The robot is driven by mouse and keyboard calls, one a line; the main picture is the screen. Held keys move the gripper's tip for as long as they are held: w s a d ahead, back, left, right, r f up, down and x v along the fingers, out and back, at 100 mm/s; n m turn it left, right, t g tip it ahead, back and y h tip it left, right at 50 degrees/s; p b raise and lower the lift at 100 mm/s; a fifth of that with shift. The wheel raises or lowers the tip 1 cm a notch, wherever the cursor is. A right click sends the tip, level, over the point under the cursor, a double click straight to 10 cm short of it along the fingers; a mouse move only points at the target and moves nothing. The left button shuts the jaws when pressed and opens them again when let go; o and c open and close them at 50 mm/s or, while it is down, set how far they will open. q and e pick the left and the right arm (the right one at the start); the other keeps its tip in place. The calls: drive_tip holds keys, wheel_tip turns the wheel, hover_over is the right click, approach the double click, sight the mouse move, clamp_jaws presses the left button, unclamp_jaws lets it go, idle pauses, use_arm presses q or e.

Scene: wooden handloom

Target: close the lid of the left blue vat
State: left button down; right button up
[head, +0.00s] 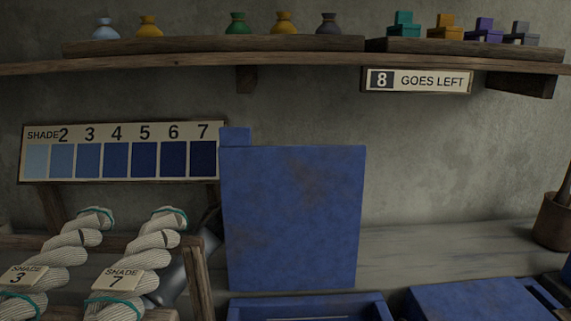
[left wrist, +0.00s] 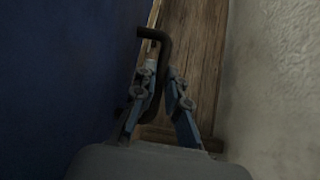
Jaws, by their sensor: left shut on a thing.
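The left blue vat (head: 378,308) shows only its rim at the bottom of the head view. Its blue lid (head: 292,215) stands upright, wide open, at the back of the vat. In the left wrist view the blue lid face (left wrist: 60,80) fills the left side. My left gripper (left wrist: 163,75) is shut on a dark bent handle (left wrist: 152,32) beside the lid. In the head view the gripper's fingers are hidden, partly behind the skein rack and the lid. My right gripper is not in view.
A wooden rack (head: 193,280) with two pale skeins (head: 150,250) stands just left of the lid. Another blue lid (head: 465,300) lies flat at right. A shade chart (head: 120,152) and a shelf (head: 300,58) are behind. Bare bench (head: 430,250) lies right of the lid.

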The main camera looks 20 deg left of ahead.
use_arm(q)
drive_tip(key=s+d+m+g, duration=0.6)
drive_tip(key=s+m+g, duration=0.5)
drive_tip(key=s+m, duration=0.1)
drive_tip(key=shift+s+d, duration=0.2)
drive_tip(key=shift+s, duration=0.4)
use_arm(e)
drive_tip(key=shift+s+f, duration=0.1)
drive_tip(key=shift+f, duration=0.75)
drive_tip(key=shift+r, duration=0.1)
use_arm(q)
drive_tip(key=c, duration=1.4)
unclamp_jaws()
drive_tip(key=shift+o, duration=0.2)
drive_tip(key=v, duration=1.2)
drive_tip(key=shift+a, duration=0.2)
drive_tip(key=shift+r, duration=0.15)
